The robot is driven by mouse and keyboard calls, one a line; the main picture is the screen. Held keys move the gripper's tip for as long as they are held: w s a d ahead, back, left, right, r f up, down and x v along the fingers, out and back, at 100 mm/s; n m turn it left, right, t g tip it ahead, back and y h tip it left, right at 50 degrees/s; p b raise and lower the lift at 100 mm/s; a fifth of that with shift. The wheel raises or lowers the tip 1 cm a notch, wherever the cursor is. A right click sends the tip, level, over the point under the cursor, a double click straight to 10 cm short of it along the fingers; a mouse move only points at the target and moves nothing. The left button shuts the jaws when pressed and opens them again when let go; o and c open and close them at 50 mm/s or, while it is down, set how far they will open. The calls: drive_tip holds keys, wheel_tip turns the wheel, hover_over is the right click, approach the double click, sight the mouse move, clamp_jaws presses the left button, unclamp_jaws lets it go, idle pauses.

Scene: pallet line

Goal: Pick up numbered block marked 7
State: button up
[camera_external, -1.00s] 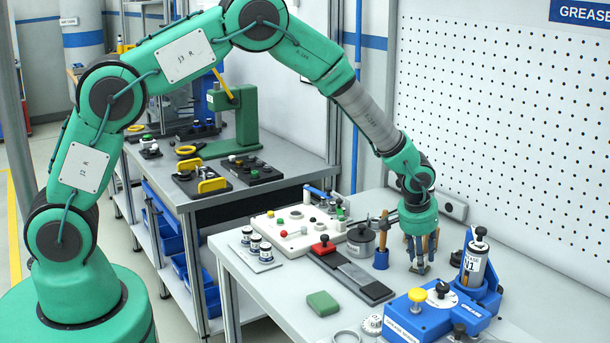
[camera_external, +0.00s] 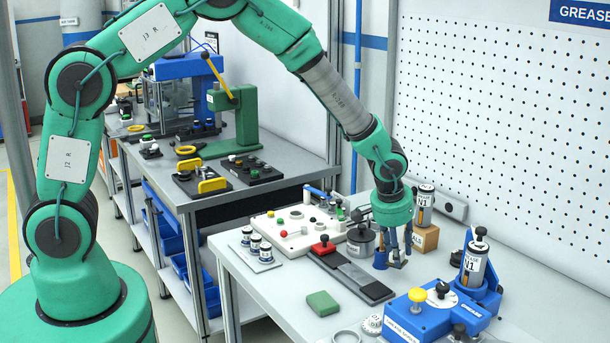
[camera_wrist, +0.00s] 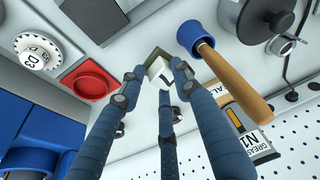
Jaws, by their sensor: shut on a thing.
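My gripper (camera_external: 394,256) hangs low over the right-hand bench, its fingers pointing down, beside the blue brush holder. In the wrist view my gripper (camera_wrist: 155,80) has its blue fingers closed around a small pale block with darker grey sides (camera_wrist: 160,70). The block also shows as a small grey shape (camera_external: 399,264) at the fingertips in the external view. A dark mark shows on its pale face, but I cannot read it as a 7. I cannot tell whether the block is clear of the bench.
The blue brush holder (camera_external: 381,259) stands close left, with a dark-lidded grey pot (camera_external: 360,243) beyond. The blue grease device (camera_external: 440,312) is front right. A green block (camera_external: 322,303) lies front left.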

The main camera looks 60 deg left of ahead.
drive_tip(key=s, duration=0.2)
drive_tip(key=s+a, duration=0.1)
drive_tip(key=s, duration=0.5)
drive_tip(key=shift+a+r, duration=0.2)
drive_tip(key=shift+r, duration=0.2)
drive_tip(key=shift+d, duration=0.1)
